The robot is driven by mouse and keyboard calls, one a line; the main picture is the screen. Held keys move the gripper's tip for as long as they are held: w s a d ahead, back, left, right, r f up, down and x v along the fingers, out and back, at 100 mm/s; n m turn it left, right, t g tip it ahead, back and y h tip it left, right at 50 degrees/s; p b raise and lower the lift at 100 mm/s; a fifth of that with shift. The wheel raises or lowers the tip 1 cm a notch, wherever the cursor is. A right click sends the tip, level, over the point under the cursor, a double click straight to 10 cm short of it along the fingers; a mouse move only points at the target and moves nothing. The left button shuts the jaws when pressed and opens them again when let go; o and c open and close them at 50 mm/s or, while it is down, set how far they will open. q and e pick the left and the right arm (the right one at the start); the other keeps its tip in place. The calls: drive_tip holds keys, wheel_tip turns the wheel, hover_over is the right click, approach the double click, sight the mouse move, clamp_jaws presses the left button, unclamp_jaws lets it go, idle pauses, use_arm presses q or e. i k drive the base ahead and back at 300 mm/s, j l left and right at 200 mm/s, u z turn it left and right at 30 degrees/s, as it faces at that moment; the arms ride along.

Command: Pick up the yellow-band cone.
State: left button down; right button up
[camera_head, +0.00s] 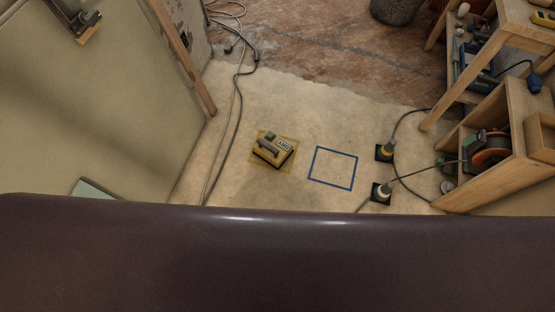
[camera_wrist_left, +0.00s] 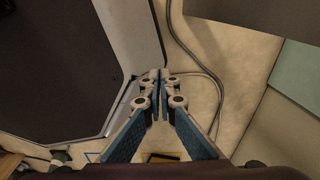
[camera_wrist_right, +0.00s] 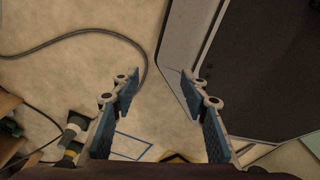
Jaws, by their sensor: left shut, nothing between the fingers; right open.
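Two small dark cones on black square bases stand on the floor at the right in the head view. The farther one, the yellow-band cone (camera_head: 388,149), looks yellowish around its body. The nearer cone (camera_head: 383,190) has a paler, whitish band. In the right wrist view both cones show at the lower left, the pale-banded one (camera_wrist_right: 75,124) above the yellowish one (camera_wrist_right: 70,150). My right gripper (camera_wrist_right: 160,80) is open and empty, apart from both cones. My left gripper (camera_wrist_left: 160,74) is shut and empty. Neither gripper shows in the head view.
A blue taped square (camera_head: 333,168) lies empty left of the cones. A yellow device (camera_head: 273,149) sits on a yellow marked square. Black cables (camera_head: 412,124) run close to the cones. A wooden shelf (camera_head: 500,160) with an orange reel stands at the right.

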sight(383, 154)
drive_tip(key=z, duration=1.15)
drive_tip(key=u, duration=1.15)
drive_tip(key=z, duration=1.15)
drive_tip(key=i+j+u, duration=0.1)
drive_tip(key=i+u, duration=0.15)
